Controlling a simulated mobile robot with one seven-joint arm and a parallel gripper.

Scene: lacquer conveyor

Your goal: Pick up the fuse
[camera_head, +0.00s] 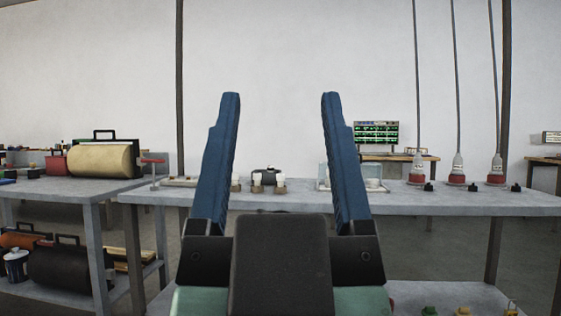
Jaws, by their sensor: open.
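My gripper (280,97) is open and empty, its two blue fingers pointing up and spread wide in the middle of the view. Between and beyond the fingers, small white-and-tan pieces (257,183) stand on the grey workbench (455,201), with a rounded dark object (268,176) behind them. I cannot tell which thing is the fuse; the pieces are too small to make out. My gripper and wrist hide part of the bench.
A clear-sided tray (323,185) stands behind the right finger. Several hanging red-based tools (456,179) are at right. A tan cylinder case (103,158) sits on the left table (60,187). A screen (377,133) stands behind. Bare bench shows at front right.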

